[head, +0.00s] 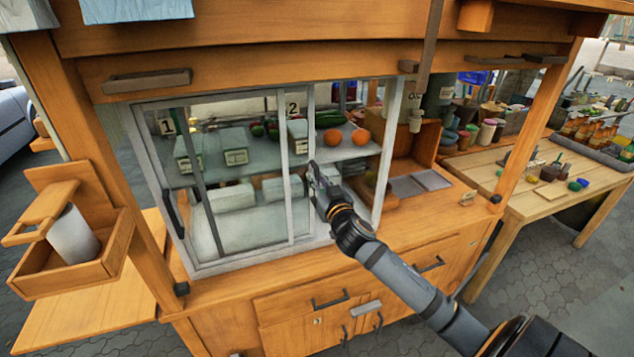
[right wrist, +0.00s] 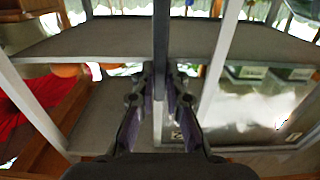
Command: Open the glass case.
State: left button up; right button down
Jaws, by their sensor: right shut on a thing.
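The glass case (head: 235,262) is set into the wooden stall, with a pale metal frame and glass panes. Vertical frame bars cross its front, and a dark handle (head: 175,215) is at its left side. My right gripper (head: 318,175) is at the upright frame bar (head: 311,115) right of the middle of the case. In the right wrist view its fingers (right wrist: 161,85) close around that upright bar (right wrist: 161,35). The section right of the bar looks clear, with no tinted pane visible across it. My left gripper is out of view.
Inside the case, shelves hold oranges (head: 361,137), green vegetables (head: 331,118) and pale containers. A wooden counter with drawers (head: 315,292) lies below. A wooden box with a white cylinder (head: 73,235) hangs at left. A side table (head: 535,185) with bottles stands at right.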

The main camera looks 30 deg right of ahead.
jog(key=shift+s+d, duration=0.1)
jog(key=shift+d, duration=0.2)
jog(key=c, duration=1.5)
grip_release()
jog(key=shift+o, duration=0.7)
jog(key=shift+a, duration=0.1)
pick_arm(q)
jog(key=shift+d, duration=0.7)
pick_arm(e)
jog(key=v, duration=0.7)
jog(key=shift+s, duration=0.25)
